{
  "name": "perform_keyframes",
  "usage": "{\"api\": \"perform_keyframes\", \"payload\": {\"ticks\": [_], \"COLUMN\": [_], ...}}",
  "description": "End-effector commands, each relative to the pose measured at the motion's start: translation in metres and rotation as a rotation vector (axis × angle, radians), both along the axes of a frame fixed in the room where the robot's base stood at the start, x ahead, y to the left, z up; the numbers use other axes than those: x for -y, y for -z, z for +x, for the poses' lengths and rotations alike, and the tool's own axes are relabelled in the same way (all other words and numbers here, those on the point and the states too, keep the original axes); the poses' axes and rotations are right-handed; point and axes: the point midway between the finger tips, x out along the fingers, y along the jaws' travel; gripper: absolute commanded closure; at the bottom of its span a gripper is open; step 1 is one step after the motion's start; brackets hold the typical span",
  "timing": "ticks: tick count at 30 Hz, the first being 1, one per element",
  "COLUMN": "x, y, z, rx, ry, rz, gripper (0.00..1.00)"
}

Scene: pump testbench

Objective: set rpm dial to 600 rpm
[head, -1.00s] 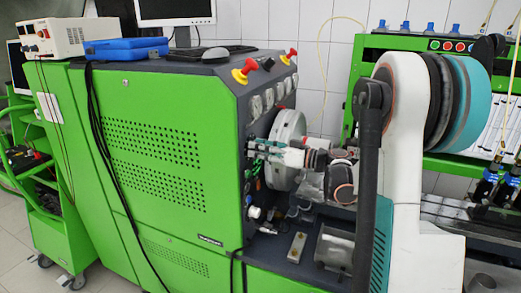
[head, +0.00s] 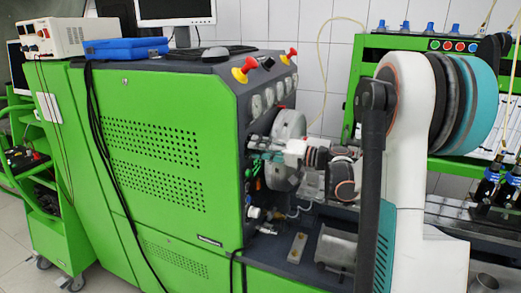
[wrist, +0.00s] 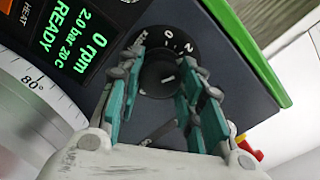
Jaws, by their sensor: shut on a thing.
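The rpm dial (wrist: 160,78) is a round black knob on the dark panel of the green testbench, with a short white mark on its face. The white digits 0 and 2 show on the panel beside its far edge. My gripper (wrist: 166,62) has its teal-padded fingers on either side of the dial and is shut on it. The display (wrist: 85,30) left of the dial reads 0 rpm, 2.0 bar, 20 C and READY in green. In the head view my gripper (head: 266,158) is at the bench's right-hand face, and the dial is hidden there.
A large grey graduated disc (wrist: 35,115) lies close to my gripper in the wrist view. Red-and-yellow emergency knobs (head: 245,68) stand on the bench's top edge. Gauges (head: 257,103) line the sloped panel. A metal block (head: 297,247) sits on the lower bed.

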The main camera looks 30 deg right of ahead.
Motion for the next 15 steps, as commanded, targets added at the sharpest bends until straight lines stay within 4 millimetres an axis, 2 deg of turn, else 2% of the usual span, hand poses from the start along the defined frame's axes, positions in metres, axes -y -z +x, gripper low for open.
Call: {"api": "perform_keyframes", "payload": {"ticks": [15], "x": [0.0008], "y": [0.0010], "z": [0.0004], "rx": [-0.301], "ry": [0.001], "rz": [0.386], "gripper": [0.90]}}
